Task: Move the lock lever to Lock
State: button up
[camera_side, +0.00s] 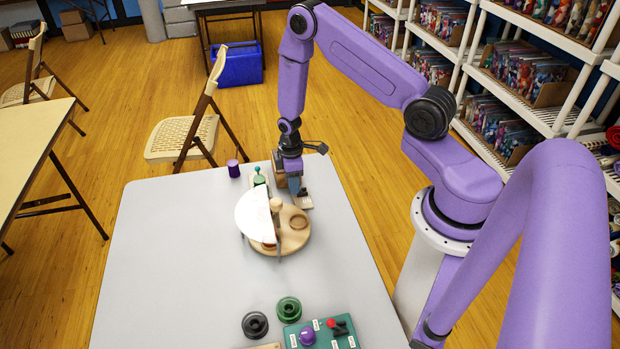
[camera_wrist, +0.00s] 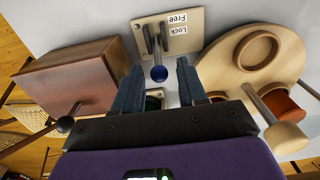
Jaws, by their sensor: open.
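The lock lever is a thin stalk with a dark blue ball knob (camera_wrist: 159,73) on a pale wooden plate (camera_wrist: 190,48) labelled Free and Lock. In the wrist view the knob shows between my two fingertips; I cannot tell whether either touches it. The stalk stands beside a small metal post, and which label it is set at is unclear. My gripper (camera_wrist: 158,79) is open and holds nothing. In the side view my gripper (camera_side: 296,189) is low over the plate (camera_side: 305,203), whose lever is mostly hidden behind the fingers.
A wooden box (camera_wrist: 75,55) stands close on one side, a round wooden board (camera_wrist: 275,35) with a knobbed post (camera_wrist: 284,135) on the other. A white half-disc (camera_side: 252,212) covers part of that board. Spools (camera_side: 289,309) and a teal panel (camera_side: 320,338) are nearer the side camera.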

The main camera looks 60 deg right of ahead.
jog(key=shift+r, duration=3.5)
jog(key=shift+w, duration=0.1)
jog(key=shift+c, duration=0.2)
